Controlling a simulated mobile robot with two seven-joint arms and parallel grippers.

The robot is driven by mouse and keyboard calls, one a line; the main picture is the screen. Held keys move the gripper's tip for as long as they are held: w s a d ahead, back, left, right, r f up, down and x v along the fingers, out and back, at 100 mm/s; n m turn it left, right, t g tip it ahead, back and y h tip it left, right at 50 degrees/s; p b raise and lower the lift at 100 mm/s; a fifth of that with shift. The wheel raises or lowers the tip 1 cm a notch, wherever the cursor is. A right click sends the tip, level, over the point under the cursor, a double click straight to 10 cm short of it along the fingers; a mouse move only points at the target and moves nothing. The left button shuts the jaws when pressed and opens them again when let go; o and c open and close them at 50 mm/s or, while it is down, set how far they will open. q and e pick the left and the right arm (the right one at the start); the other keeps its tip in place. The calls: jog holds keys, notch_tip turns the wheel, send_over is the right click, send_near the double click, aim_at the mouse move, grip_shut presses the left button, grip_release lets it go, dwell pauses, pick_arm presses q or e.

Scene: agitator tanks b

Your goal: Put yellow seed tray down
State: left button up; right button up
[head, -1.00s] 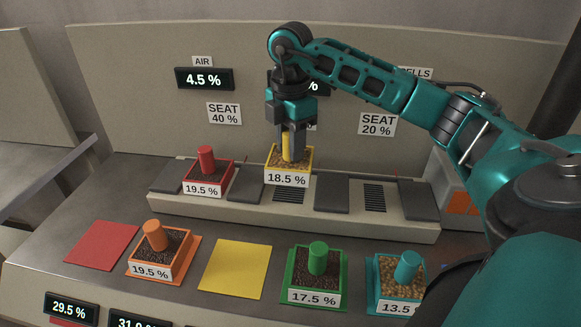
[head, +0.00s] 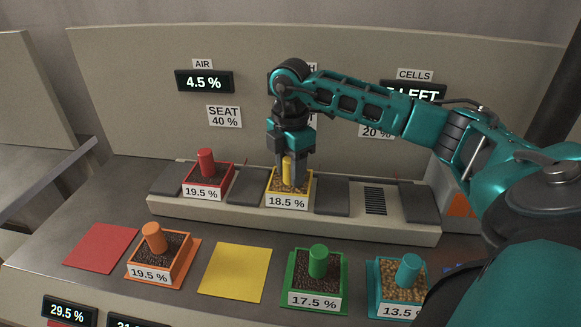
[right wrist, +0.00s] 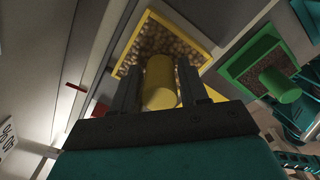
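The yellow seed tray (head: 269,199), with brown seeds, a yellow handle and an 18.5 % label, is level on the middle seat of the long grey bench (head: 215,217). It appears to rest there and hides that seat's vent. My right gripper (head: 287,172) is over it with its fingers on both sides of the handle, and it looks shut on it. The handle also shows between the fingers in the right wrist view (right wrist: 160,85); any small gap is hard to tell. My left gripper is not in view.
The red tray (head: 231,180) sits on the bench's left seat; the right vented seat (head: 375,198) is empty. In front stand the orange tray (head: 184,255), green tray (head: 344,272) and teal tray (head: 374,275). The red mat (head: 101,246) and yellow mat (head: 235,271) are bare.

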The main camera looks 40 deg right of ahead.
jog(key=shift+o, duration=1.2)
notch_tip(320, 180, up, 12)
jog(key=shift+r+p, duration=0.2)
jog(key=shift+p, duration=0.25)
